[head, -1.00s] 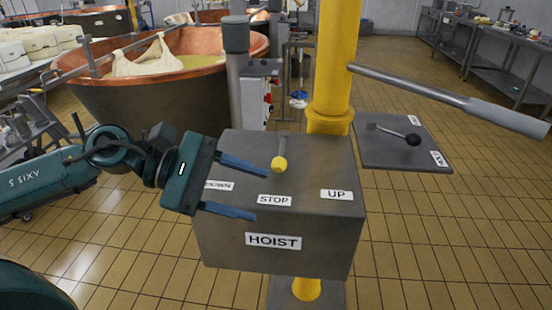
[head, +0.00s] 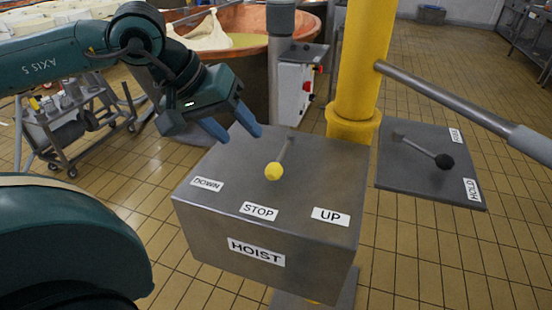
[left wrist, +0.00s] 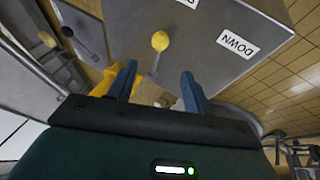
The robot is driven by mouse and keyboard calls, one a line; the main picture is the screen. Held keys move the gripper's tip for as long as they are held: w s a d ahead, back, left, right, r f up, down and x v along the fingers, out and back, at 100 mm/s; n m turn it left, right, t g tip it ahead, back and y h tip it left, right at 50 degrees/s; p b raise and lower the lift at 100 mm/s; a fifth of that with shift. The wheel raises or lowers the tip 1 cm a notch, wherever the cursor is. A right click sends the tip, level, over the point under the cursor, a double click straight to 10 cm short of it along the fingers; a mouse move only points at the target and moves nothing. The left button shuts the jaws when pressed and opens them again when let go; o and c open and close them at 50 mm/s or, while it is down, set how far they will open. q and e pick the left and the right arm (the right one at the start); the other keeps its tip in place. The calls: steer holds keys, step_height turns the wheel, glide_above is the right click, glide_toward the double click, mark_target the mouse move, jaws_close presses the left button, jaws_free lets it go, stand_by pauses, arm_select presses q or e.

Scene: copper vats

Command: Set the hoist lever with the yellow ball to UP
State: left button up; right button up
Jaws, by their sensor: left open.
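The hoist lever has a thin grey shaft and a yellow ball (head: 274,171). It stands on top of the grey HOIST box (head: 195,228) and points toward the STOP label (head: 259,211). The DOWN label (head: 208,184) is to its left and the UP label (head: 330,215) to its right. My left gripper (head: 240,135) is open and empty, behind and left of the ball in the head view. In the left wrist view the yellow ball (left wrist: 160,41) shows just beyond the gap between the fingers, with the shaft seen between them. My right gripper is out of view.
A second lever with a black ball (head: 444,161) sits on a grey plate (head: 400,179) at the right, with a HOLD label. A yellow post (head: 362,70) with a long grey bar (head: 440,95) rises behind the box. A cart (head: 75,125) and copper vats stand behind.

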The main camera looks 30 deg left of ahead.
mark_target(270, 165)
arm_select(q)
steer(key=p+x, duration=0.5)
steer(key=x, duration=0.5)
steer(key=shift+w+d+f, duration=0.15)
steer(key=shift+d+f, duration=0.05)
steer(key=shift+w+d+f, duration=0.15)
steer(key=shift+w+f, duration=0.1)
steer(key=shift+f, duration=0.35)
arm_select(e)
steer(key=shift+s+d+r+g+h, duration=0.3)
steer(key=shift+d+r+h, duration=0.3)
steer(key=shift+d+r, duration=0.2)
arm_select(q)
steer(key=shift+c, duration=0.2)
steer(key=c, duration=0.6)
jaws_close()
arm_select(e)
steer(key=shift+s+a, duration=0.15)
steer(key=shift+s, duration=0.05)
